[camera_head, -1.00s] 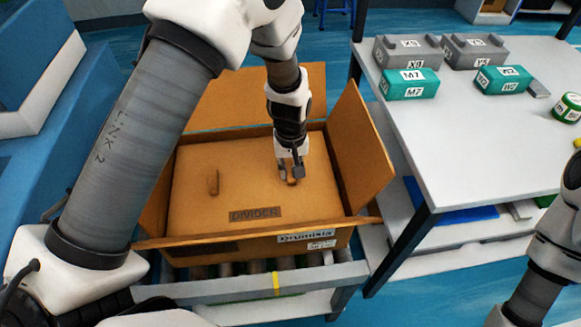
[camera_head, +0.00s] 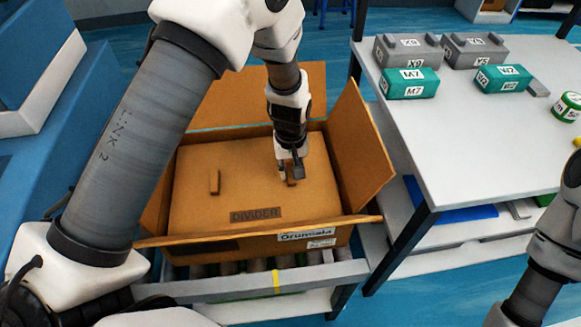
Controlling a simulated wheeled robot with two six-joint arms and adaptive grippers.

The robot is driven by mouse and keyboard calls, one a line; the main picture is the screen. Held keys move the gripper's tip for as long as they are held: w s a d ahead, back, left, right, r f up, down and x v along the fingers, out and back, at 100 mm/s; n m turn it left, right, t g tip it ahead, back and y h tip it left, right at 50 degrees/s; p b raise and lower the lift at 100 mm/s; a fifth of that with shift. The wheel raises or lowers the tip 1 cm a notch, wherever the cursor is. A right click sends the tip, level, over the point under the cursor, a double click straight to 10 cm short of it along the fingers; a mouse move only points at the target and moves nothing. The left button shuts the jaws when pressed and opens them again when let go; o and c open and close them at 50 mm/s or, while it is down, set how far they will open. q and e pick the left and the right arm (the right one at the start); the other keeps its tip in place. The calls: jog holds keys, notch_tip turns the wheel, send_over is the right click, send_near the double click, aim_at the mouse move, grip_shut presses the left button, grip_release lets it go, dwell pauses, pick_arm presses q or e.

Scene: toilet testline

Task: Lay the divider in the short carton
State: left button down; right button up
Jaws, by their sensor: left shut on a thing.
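The divider (camera_head: 235,188) is a flat brown panel marked DIVIDER, with two small raised tabs. It lies level inside the open short carton (camera_head: 270,246), a little below the rim, and hides whatever is under it. The carton's flaps are folded outward. My left gripper (camera_head: 290,173) points down at the divider's right tab and is shut on it. Part of the tab is hidden by the fingers. Of my right arm only a part (camera_head: 550,255) shows at the right edge; its gripper is out of view.
The carton stands on a roller conveyor (camera_head: 230,290). A white table (camera_head: 470,140) to the right carries grey boxes (camera_head: 408,50), teal boxes (camera_head: 408,83) and a green-and-white round container (camera_head: 568,107). A blue structure (camera_head: 35,140) stands at the left.

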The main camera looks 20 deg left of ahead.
pick_arm(q)
jog(key=c, duration=0.9)
grip_release()
jog(key=shift+c, duration=0.2)
jog(key=shift+r, duration=0.1)
notch_tip(320, 180, up, 12)
